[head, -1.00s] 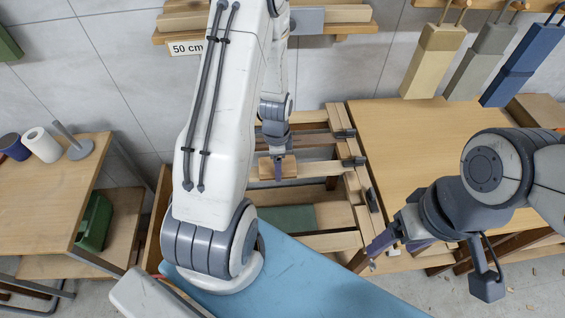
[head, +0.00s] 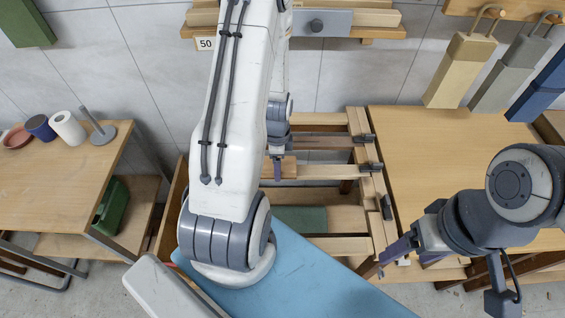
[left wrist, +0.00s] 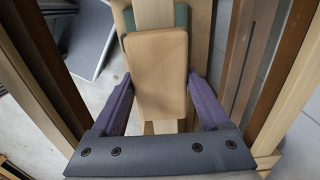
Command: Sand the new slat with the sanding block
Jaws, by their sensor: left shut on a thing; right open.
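My left gripper (head: 278,168) is shut on a tan sanding block (head: 286,168). The left wrist view shows the block (left wrist: 158,70) between the two purple fingers. A pale slat (head: 330,171) runs rightward from the block across the wooden frame (head: 358,170). In the left wrist view the slat (left wrist: 152,14) passes under the block, lined up lengthwise with it. The block seems to rest on the slat, but the contact face is hidden. My right gripper (head: 398,259) is open and empty near the frame's front right corner.
A wooden table (head: 440,150) with clamps along its left edge adjoins the frame. A blue surface (head: 310,280) lies in front.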

